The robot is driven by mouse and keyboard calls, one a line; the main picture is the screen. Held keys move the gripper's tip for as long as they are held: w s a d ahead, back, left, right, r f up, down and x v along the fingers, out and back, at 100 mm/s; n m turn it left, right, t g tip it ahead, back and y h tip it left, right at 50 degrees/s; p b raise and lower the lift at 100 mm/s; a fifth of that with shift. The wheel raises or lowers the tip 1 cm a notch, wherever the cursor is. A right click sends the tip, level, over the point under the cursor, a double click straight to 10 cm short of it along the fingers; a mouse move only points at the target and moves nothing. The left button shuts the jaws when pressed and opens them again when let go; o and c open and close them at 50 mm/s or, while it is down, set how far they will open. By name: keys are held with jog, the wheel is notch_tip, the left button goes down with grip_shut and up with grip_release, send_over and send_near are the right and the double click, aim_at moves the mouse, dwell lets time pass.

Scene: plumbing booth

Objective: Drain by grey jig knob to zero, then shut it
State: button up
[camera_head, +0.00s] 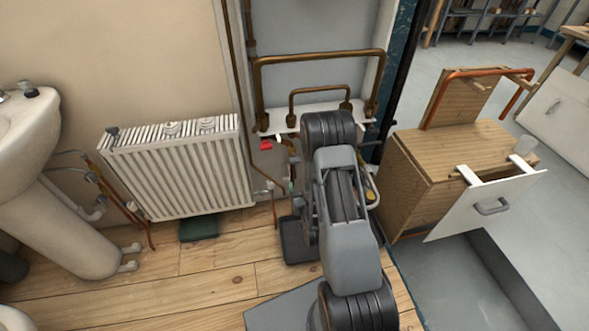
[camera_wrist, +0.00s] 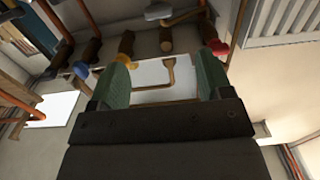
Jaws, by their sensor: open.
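In the wrist view my gripper (camera_wrist: 161,80) is open, its two green-padded fingers wide apart with nothing held between them. A grey knob (camera_wrist: 160,12), which looks like the jig knob, shows at the top edge, beyond the fingertips and apart from them. A red knob (camera_wrist: 217,47) is just past the right finger, and a blue knob (camera_wrist: 80,70) is beside the left finger. In the head view my arm hides the gripper and the grey knob; the red knob (camera_head: 266,145) shows left of the arm. No gauge reading is visible.
Copper pipes (camera_head: 318,55) loop above a white shelf (camera_head: 285,116) behind my arm. A white radiator (camera_head: 185,172) and a basin (camera_head: 25,130) stand left. A wooden cabinet (camera_head: 405,195) with an open drawer (camera_head: 488,207) stands right.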

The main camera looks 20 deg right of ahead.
aim_at(295, 163)
jog(key=w+d+b, duration=0.1)
jog(key=w, duration=0.7)
jog(key=w+d+b, duration=0.1)
jog(key=w, duration=0.4)
jog(key=shift+d+f+b, duration=0.3)
jog(key=shift+d+f, duration=0.05)
jog(key=shift+c, duration=0.3)
jog(key=c, duration=0.9)
jog(key=shift+o, duration=0.2)
